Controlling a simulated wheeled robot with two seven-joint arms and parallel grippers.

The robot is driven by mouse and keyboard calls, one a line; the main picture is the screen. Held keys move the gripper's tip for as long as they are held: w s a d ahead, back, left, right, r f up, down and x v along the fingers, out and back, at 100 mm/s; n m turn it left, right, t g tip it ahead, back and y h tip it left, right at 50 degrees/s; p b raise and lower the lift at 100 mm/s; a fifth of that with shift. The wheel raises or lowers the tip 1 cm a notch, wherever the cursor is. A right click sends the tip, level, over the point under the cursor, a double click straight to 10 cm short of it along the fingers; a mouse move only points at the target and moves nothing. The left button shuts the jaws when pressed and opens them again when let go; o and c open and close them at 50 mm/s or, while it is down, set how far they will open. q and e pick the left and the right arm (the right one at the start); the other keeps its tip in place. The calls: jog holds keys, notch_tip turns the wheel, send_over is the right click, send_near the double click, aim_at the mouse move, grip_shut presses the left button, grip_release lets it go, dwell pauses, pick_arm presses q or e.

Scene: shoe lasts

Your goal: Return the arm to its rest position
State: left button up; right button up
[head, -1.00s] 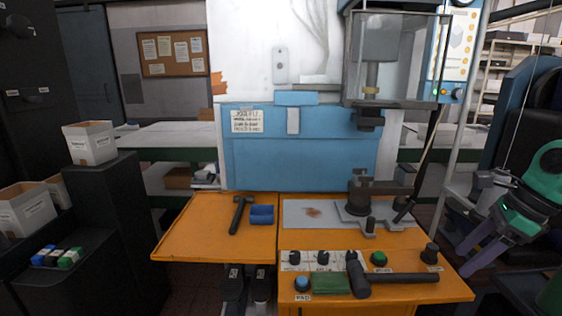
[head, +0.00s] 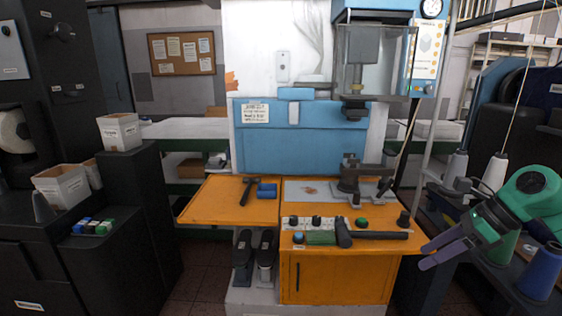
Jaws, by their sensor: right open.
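My right arm (head: 530,195), green and grey, comes in from the right edge. Its gripper (head: 426,256) has two purple-grey fingers pointing left and slightly down. They are open, with nothing visible between them. The gripper is beside the right front end of the orange bench (head: 345,275), in front of the spool shelf. My left gripper is out of view. Two dark shoe lasts (head: 242,258) and (head: 266,257) stand upright side by side below the bench's left part.
A hammer (head: 247,192) and a blue block (head: 267,190) lie on the orange top. A blue press (head: 300,140) stands behind. Black shelving with white boxes (head: 120,132) is left. Thread spools (head: 541,271) crowd the right. Floor shows left of the bench.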

jog(key=w+a+f+m+t+y+p, duration=0.1)
jog(key=w+a+f+m+t+y, duration=0.5)
jog(key=w+f+m, duration=0.7)
jog(key=s+d+f+m+t+h+p, duration=0.15)
jog(key=s+f+m+h, duration=0.25)
jog(key=f+m, duration=0.5)
jog(key=s+d+f+m+t+h, duration=0.2)
jog(key=s+d+f+m+h, duration=0.15)
jog(key=f+m, duration=0.6)
jog(key=s+f+m+g+h, duration=0.4)
jog(key=s+f+m+h, duration=0.15)
jog(key=s+f, duration=1.2)
jog(key=s+a+f+m+g, duration=0.1)
jog(key=s+f, duration=0.3)
jog(key=s, duration=0.4)
jog(key=s+a+f+m+g, duration=0.2)
jog(key=s+f+m+g, duration=0.1)
jog(key=s, duration=0.6)
jog(key=s+a+f+m+g, duration=0.2)
jog(key=s+f, duration=0.3)
jog(key=s, duration=0.4)
jog(key=shift+s+a+f+m+g, duration=0.2)
jog(key=shift+f+m+g, duration=0.2)
jog(key=shift+g, duration=0.45)
